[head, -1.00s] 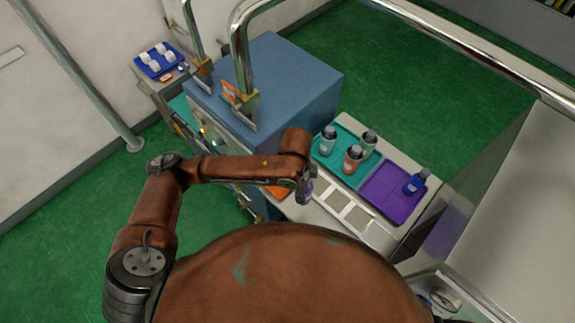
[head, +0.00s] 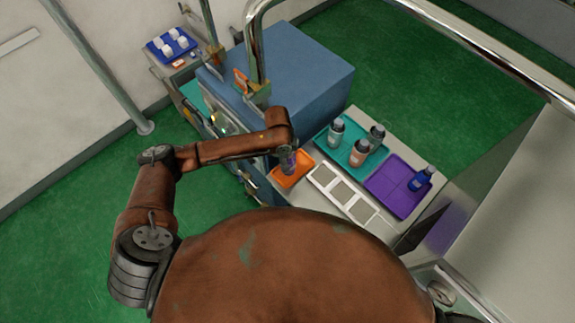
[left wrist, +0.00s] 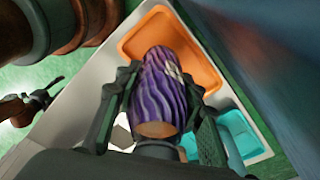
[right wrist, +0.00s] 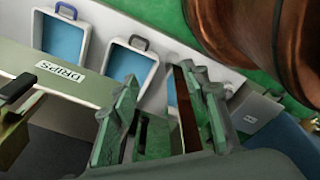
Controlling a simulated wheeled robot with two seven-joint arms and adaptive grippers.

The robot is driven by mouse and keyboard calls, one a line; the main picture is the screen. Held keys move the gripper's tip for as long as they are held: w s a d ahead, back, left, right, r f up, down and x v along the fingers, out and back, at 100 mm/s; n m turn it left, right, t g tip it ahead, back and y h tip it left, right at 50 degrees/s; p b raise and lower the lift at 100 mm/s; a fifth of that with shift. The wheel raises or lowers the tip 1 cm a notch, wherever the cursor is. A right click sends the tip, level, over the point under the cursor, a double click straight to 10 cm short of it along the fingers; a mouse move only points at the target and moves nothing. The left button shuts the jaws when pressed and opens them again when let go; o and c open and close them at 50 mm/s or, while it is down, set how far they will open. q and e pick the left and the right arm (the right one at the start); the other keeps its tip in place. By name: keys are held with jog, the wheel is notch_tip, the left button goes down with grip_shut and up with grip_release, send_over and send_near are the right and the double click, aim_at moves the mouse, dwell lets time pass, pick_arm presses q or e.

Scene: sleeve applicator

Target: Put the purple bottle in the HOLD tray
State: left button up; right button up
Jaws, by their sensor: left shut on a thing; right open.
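The purple bottle (left wrist: 162,92) has wavy ridges and a pale patch. My left gripper (left wrist: 165,80) is shut on it, one finger on each side. In the left wrist view it overlaps the orange tray (left wrist: 145,42). In the head view the bottle (head: 288,162) is under the end of my left arm, over the orange tray (head: 283,184). I cannot tell whether it touches the tray floor. No HOLD label is readable. My right gripper (right wrist: 160,80) is open and empty in the right wrist view.
A teal tray (head: 349,157) holds several bottles. A purple tray (head: 385,190) holds a blue bottle (head: 420,180). A white rack (head: 342,193) lies beside the orange tray. A blue machine (head: 300,70) stands behind.

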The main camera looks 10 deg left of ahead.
pick_arm(q)
notch_tip(320, 180, down, 2)
jog(key=shift+f+p, duration=0.2)
jog(key=shift+p, duration=0.2)
jog(key=shift+f, duration=0.35)
pick_arm(e)
jog(key=shift+s+d+r, duration=0.1)
jog(key=shift+s+r, duration=0.1)
jog(key=shift+s, duration=0.35)
jog(key=shift+s+r, duration=0.15)
jog(key=shift+s, duration=0.35)
jog(key=shift+w, duration=0.1)
pick_arm(q)
jog(key=shift+f, duration=0.1)
jog(key=o, duration=1.4)
pick_arm(e)
jog(key=shift+w, duration=0.35)
pick_arm(q)
jog(key=r, duration=0.4)
jog(key=a+r+b, duration=0.1)
jog(key=r, duration=0.7)
jog(key=shift+a, duration=0.3)
pick_arm(e)
jog(key=shift+s+f, duration=0.1)
jog(key=shift+f, duration=0.6)
